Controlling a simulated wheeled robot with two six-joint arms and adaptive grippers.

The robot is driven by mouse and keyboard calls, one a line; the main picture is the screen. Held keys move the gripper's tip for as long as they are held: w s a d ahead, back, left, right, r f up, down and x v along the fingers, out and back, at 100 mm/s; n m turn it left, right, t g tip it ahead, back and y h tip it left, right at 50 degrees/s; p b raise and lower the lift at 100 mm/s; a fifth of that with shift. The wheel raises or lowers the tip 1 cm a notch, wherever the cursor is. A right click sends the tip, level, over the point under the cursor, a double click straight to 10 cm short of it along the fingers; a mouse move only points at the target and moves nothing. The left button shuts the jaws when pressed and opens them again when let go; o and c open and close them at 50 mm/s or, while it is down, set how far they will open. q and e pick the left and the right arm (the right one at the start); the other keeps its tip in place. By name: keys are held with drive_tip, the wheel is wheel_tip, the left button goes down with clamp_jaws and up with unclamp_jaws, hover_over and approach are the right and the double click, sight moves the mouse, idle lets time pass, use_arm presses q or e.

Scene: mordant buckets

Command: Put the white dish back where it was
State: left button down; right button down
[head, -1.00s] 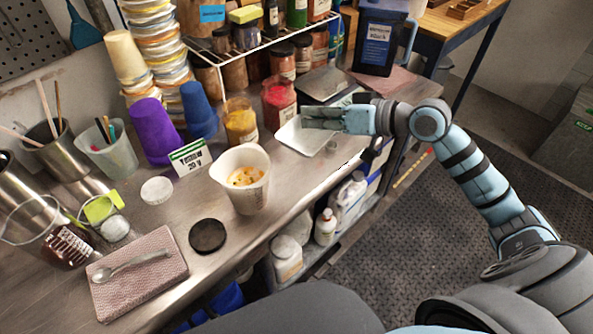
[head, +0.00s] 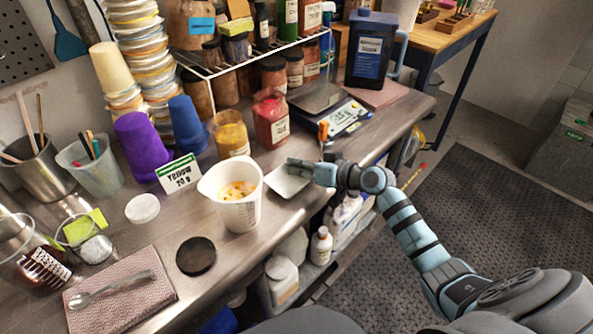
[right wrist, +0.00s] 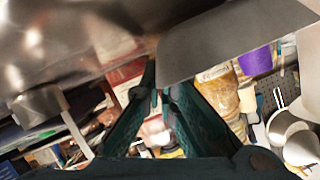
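The white dish (head: 285,185) is a shallow pale tray over the front part of the steel bench, right of the measuring jug. My right gripper (head: 305,168) reaches it from the right and is shut on its edge. In the right wrist view the dish (right wrist: 235,45) shows as a grey plate, with its edge between the nearly meeting fingertips (right wrist: 158,82). I cannot tell whether the dish touches the bench. A digital scale (head: 345,118) with a lit display stands behind the gripper, its plate bare. My left gripper is not in view.
A white jug (head: 241,215) with yellow contents stands left of the dish. Yellow (head: 231,138) and red (head: 271,120) jars stand behind. The bench's front edge is close.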

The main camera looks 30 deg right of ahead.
drive_tip(key=shift+f, duration=0.15)
drive_tip(key=shift+f, duration=0.15)
drive_tip(key=c, duration=1.8)
unclamp_jaws()
drive_tip(key=shift+r, duration=0.3)
drive_tip(key=p+v, duration=0.1)
drive_tip(key=v, duration=1.1)
drive_tip(key=shift+f, duration=0.15)
drive_tip(key=shift+s, duration=0.15)
